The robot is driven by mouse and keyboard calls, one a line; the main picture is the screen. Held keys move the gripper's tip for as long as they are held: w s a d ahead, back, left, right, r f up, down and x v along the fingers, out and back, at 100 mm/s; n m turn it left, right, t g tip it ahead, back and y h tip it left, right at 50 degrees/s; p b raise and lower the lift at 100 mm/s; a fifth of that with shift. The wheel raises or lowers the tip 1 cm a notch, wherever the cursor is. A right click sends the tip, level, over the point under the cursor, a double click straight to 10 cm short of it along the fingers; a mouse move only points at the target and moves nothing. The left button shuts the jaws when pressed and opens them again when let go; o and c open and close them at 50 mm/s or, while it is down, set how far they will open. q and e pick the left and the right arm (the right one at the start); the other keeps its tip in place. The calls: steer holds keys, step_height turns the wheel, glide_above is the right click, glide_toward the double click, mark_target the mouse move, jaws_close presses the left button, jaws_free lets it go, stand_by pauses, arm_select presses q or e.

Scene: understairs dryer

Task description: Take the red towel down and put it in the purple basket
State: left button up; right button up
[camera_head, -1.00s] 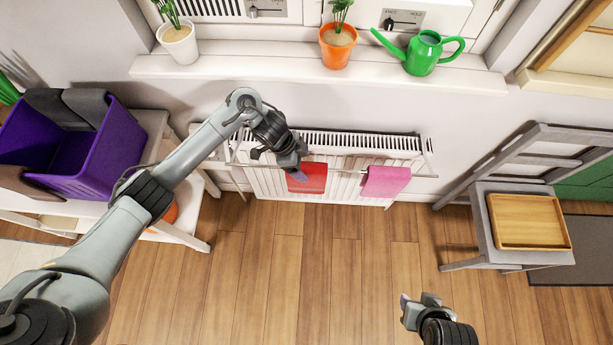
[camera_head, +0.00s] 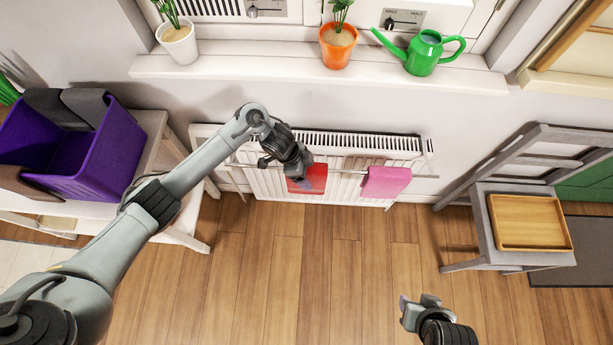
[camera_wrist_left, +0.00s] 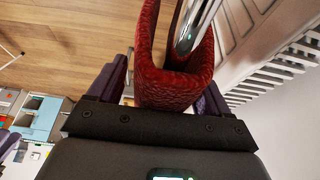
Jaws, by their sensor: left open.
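The red towel (camera_head: 314,179) hangs folded over the rail in front of the white radiator. My left gripper (camera_head: 299,183) is at the towel's left part and covers some of it in the head view. In the left wrist view, the towel (camera_wrist_left: 174,88) lies between the two purple-grey fingers, draped over the shiny rail (camera_wrist_left: 190,30); the jaws are open around it. The purple basket (camera_head: 108,155) stands on a white bench at the far left, with grey and brown cloths over its edges. My right gripper (camera_head: 418,303) is low at the bottom right, away from the towel; its jaw opening is unclear.
A pink towel (camera_head: 386,182) hangs on the same rail to the right. The windowsill (camera_head: 280,72) above holds two potted plants and a green watering can (camera_head: 424,53). A grey chair with a wooden tray (camera_head: 529,222) stands right. The wooden floor is clear.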

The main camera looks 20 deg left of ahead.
arm_select(q)
steer(key=shift+f, duration=0.15)
stand_by(0.3)
steer(key=c, duration=1.2)
steer(key=shift+o, duration=0.2)
step_height(320, 180, up, 18)
steer(key=p, duration=0.6)
steer(key=shift+r, duration=0.25)
